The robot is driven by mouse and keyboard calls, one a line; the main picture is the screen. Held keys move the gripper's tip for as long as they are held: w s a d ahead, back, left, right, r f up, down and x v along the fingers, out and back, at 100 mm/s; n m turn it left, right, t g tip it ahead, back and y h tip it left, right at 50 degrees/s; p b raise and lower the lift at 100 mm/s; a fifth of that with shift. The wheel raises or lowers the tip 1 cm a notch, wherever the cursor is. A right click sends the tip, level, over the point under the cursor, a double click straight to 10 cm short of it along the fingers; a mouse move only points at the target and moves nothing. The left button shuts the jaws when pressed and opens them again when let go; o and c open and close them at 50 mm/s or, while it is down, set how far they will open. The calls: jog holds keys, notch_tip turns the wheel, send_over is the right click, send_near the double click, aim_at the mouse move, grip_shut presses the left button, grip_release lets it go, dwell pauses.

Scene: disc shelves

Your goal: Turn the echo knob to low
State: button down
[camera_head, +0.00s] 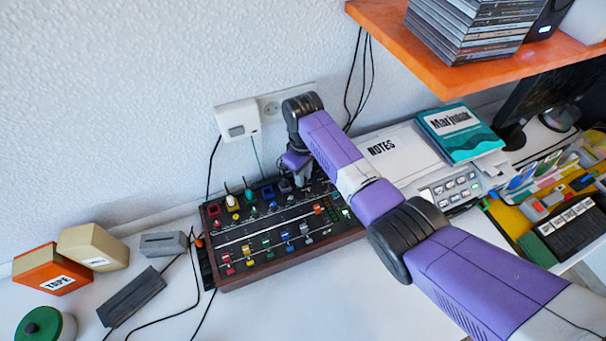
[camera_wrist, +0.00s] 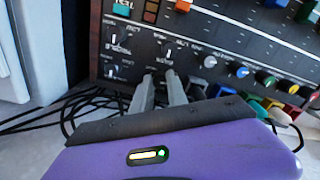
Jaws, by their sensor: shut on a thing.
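A dark mixer with wooden sides (camera_head: 290,266) lies on the white desk, with coloured knobs and sliders on its face. My gripper (camera_head: 301,182) reaches down to its back right part. In the wrist view the two grey fingertips of my gripper (camera_wrist: 160,76) are close together at the panel (camera_wrist: 138,58), shut on a small knob that they mostly hide. I cannot read which label belongs to it, nor see its pointer. Small dials with white pointers (camera_wrist: 115,42) sit beside the fingers. A white knob (camera_wrist: 210,62) and a blue knob (camera_wrist: 241,72) stand to the right.
A white box (camera_head: 237,119) hangs on the wall behind the mixer, with cables below. A notes binder (camera_head: 385,150) and a teal book (camera_head: 460,132) lie to the right, under an orange shelf (camera_head: 400,40). An orange tape box (camera_head: 48,270) stands left. The front desk is clear.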

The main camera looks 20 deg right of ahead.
jog(key=shift+n, duration=0.5)
jog(key=c, duration=1.3)
grip_release()
jog(key=shift+r, duration=0.1)
jog(key=shift+d+m, duration=0.1)
jog(key=shift+m, duration=0.2)
